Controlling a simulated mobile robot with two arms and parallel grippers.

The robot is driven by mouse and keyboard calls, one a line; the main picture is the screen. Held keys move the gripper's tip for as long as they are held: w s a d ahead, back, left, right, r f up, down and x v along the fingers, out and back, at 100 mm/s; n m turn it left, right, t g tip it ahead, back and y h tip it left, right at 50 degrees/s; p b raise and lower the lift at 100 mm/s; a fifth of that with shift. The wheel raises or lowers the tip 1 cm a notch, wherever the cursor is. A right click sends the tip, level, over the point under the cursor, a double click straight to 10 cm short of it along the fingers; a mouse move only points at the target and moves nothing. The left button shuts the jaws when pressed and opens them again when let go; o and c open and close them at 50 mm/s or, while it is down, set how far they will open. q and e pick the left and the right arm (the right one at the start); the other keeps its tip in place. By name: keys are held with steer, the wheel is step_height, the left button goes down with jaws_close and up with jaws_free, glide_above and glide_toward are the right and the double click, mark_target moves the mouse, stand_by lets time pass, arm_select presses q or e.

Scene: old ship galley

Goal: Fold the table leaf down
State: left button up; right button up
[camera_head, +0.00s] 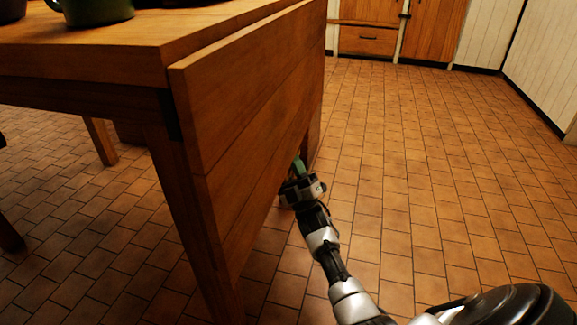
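The wooden table (110,42) stands at the left. Its leaf (252,105) hangs steeply down along the table's right side, its top edge close to the tabletop. My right arm comes in from the bottom right, and its gripper (298,166) is at the lower far part of the leaf, near its bottom edge. The fingertips are partly hidden by the leaf, so I cannot tell whether they touch it or are open. My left gripper is not in view.
Wooden cabinets (368,40) line the far wall, and a white plank wall (545,55) is at the right. The tiled floor right of the table is clear.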

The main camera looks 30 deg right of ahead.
steer(key=p+v, duration=0.3)
steer(key=v, duration=0.8)
steer(key=shift+s, duration=0.1)
